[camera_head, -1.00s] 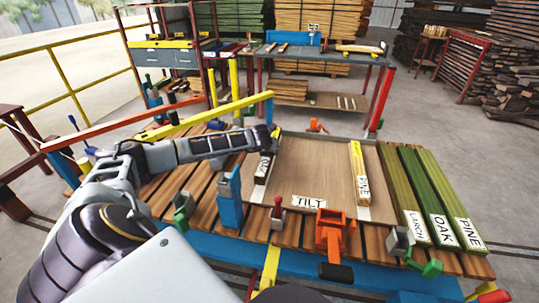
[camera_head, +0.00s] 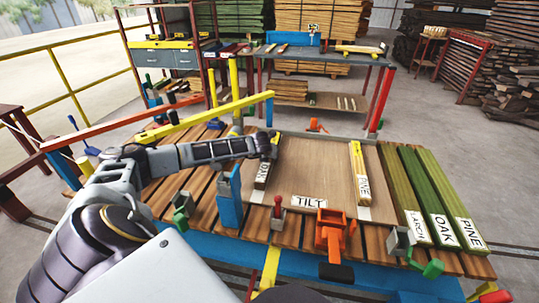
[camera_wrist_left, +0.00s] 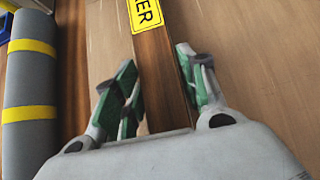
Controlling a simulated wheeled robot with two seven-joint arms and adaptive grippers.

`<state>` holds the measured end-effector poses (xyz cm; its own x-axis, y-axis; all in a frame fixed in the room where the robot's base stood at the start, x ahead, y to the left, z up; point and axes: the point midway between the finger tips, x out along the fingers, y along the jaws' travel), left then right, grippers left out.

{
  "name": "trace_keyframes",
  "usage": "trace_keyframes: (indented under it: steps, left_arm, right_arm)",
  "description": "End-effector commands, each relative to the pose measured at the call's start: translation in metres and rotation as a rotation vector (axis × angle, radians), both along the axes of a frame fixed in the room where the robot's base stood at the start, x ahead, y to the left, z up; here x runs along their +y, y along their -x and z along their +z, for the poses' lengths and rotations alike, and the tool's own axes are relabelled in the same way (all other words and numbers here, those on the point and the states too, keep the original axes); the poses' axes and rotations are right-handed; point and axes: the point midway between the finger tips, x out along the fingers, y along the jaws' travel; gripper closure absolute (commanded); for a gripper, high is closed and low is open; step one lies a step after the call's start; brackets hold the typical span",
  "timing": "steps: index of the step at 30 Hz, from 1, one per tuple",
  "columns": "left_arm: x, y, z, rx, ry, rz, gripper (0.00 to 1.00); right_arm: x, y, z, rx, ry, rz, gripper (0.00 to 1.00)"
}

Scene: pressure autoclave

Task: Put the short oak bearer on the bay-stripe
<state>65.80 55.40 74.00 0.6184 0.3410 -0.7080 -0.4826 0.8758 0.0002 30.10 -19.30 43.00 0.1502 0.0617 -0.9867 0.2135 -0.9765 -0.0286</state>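The short oak bearer (camera_head: 262,176) lies at the left of the tilt board (camera_head: 308,185), its OAK label partly hidden by my left gripper (camera_head: 270,152). In the left wrist view the brown bearer (camera_wrist_left: 164,75) with a yellow label runs between the spread green-padded fingers of my left gripper (camera_wrist_left: 160,88), which look open around it. Whether a pad touches it I cannot tell. A pale strip (camera_wrist_left: 103,40), perhaps the bay-stripe, shows left of the bearer; the fingers partly cover it. My right gripper is not in view.
A pine bearer (camera_head: 361,178) lies on another pale stripe (camera_head: 364,213) at the board's right. Larch, oak (camera_head: 432,205) and pine boards lie further right. Clamps, including an orange one (camera_head: 331,235), line the front edge. A grey cylinder with yellow bands (camera_wrist_left: 30,95) stands close left of the gripper.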

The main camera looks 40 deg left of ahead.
Motion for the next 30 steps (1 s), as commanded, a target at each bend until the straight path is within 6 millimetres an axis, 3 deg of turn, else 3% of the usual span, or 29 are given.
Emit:
trace_keyframes:
  steps: [3,19,30]
  left_arm:
    - [0.000,0.000,0.000,0.000,0.000,0.000,0.43]
    - [0.000,0.000,0.002,0.000,0.000,0.000,0.43]
    - [-0.010,0.019,0.024,-0.001,-0.001,-0.001,0.43]
  right_arm:
    - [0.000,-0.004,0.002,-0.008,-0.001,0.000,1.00]
    - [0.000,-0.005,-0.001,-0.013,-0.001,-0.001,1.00]
    - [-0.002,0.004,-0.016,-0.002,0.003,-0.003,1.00]
